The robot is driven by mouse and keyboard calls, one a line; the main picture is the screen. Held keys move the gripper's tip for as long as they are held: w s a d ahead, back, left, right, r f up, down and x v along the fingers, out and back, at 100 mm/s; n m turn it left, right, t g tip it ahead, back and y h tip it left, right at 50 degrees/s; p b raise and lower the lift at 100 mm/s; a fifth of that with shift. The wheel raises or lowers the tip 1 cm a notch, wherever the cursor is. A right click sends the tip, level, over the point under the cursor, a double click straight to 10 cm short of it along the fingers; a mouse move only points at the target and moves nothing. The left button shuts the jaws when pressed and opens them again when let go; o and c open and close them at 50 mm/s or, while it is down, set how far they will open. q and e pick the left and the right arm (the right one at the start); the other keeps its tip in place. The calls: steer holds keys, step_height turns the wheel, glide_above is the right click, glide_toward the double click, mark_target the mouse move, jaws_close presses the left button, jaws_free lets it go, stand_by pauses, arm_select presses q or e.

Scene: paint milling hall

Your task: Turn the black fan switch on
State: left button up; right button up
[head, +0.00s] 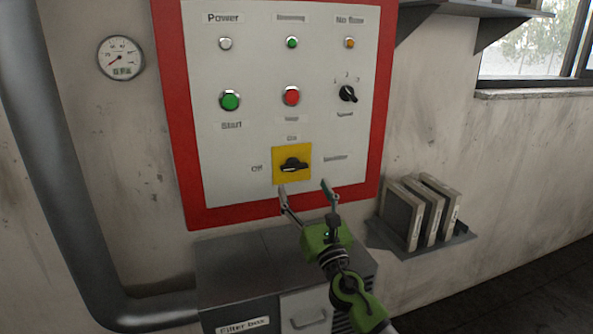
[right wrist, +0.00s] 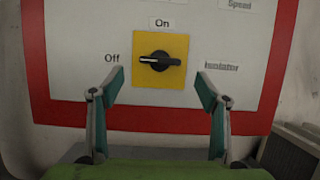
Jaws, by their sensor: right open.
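The black fan switch (head: 293,166) is a rotary handle on a yellow square plate (head: 281,152), low on a grey panel. Its handle lies about horizontal. In the right wrist view the switch (right wrist: 158,60) has a pale mark on its left end, towards the "Off" label (right wrist: 112,58); the "On" label (right wrist: 162,23) is above the plate. My right gripper (head: 304,187) is open and empty, just below and in front of the switch. In the right wrist view its fingers (right wrist: 159,82) stand either side of the plate, with no contact visible. My left gripper is not in view.
The red-framed panel (head: 182,110) also carries a green button (head: 230,100), a red button (head: 291,96) and a speed knob (head: 348,93). A grey filter box (head: 225,262) stands below. A small shelf with filters (head: 403,215) is at right, a pipe (head: 60,180) at left.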

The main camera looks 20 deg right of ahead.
mark_target(296, 169)
steer(key=x, duration=0.7)
steer(key=shift+w, duration=0.1)
steer(key=c, duration=1.1)
